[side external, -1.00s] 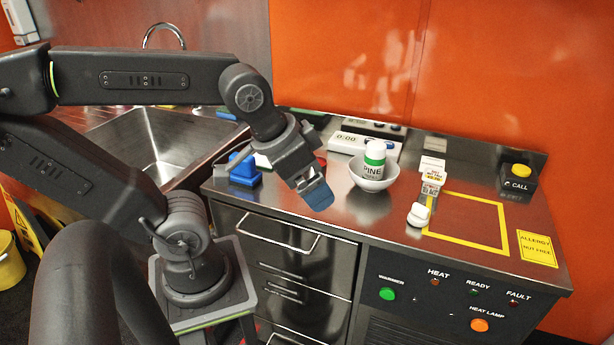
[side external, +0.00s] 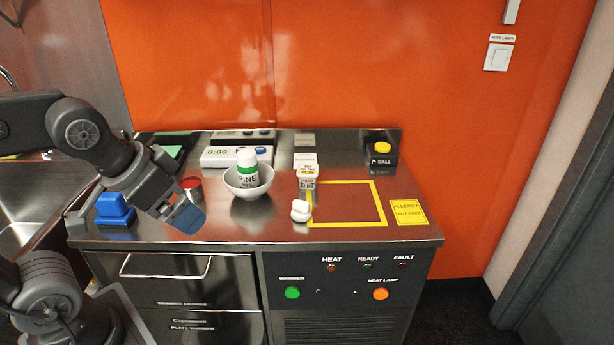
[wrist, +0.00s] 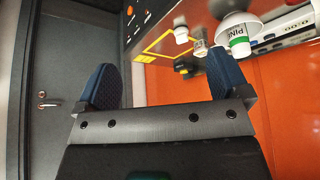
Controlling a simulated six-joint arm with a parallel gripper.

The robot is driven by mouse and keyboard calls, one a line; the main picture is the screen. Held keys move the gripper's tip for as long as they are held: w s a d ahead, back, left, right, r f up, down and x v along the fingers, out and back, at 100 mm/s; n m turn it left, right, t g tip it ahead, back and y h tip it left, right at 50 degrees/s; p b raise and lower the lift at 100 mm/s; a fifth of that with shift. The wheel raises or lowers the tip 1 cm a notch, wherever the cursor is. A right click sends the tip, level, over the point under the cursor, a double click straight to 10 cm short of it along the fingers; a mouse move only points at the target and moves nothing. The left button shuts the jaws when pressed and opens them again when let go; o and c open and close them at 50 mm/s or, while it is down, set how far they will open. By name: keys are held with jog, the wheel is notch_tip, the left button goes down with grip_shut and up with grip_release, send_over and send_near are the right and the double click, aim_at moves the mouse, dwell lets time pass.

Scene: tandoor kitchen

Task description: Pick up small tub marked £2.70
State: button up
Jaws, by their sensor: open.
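A small white tub (side external: 306,163) with a printed label and an orange strip stands on the steel counter, right of the bowl; its price is too small to read surely. It also shows in the wrist view (wrist: 201,48). A second small labelled piece (side external: 307,186) is just in front of it, and I cannot tell if they touch. My gripper (side external: 187,216), with blue fingers, is open and empty above the counter's front left, well left of the tub. In the wrist view my fingers (wrist: 163,82) stand wide apart with nothing between them.
A white object (side external: 300,211) lies by the yellow outline (side external: 384,205), whose inside is clear.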

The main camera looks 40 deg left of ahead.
dwell(0.3)
jog(key=shift+c, duration=0.6)
